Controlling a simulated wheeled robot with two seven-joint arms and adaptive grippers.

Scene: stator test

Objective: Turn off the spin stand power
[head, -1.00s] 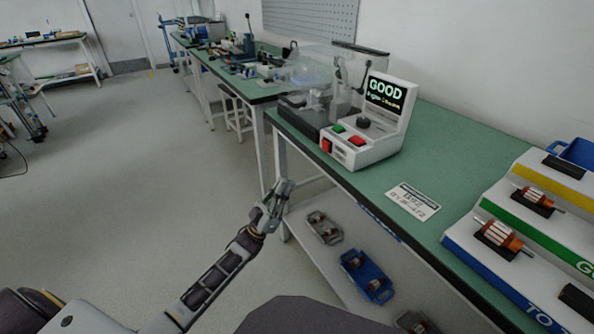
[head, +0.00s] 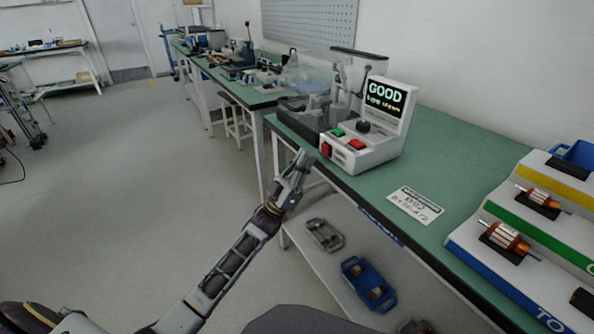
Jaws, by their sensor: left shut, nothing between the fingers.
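The spin stand's control box (head: 375,137) stands on the green bench, with a lit screen (head: 386,97) reading "GOOD". Its sloped panel has a green button (head: 337,132), a red button (head: 357,144) and a dark knob (head: 363,126). A red switch (head: 326,150) sits on the front face at the left corner. The stand's dark base and clear guard (head: 345,85) are behind it. My left gripper (head: 301,158) is shut and empty, in front of the bench edge, just left of and slightly below the red switch, apparently apart from it. My right gripper is not in view.
A printed card (head: 415,205) lies on the bench (head: 455,160). Stepped coloured racks (head: 500,262) with rotors stand at the right. A lower shelf holds a grey tray (head: 325,235) and a blue tray (head: 368,284). The floor at left is clear.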

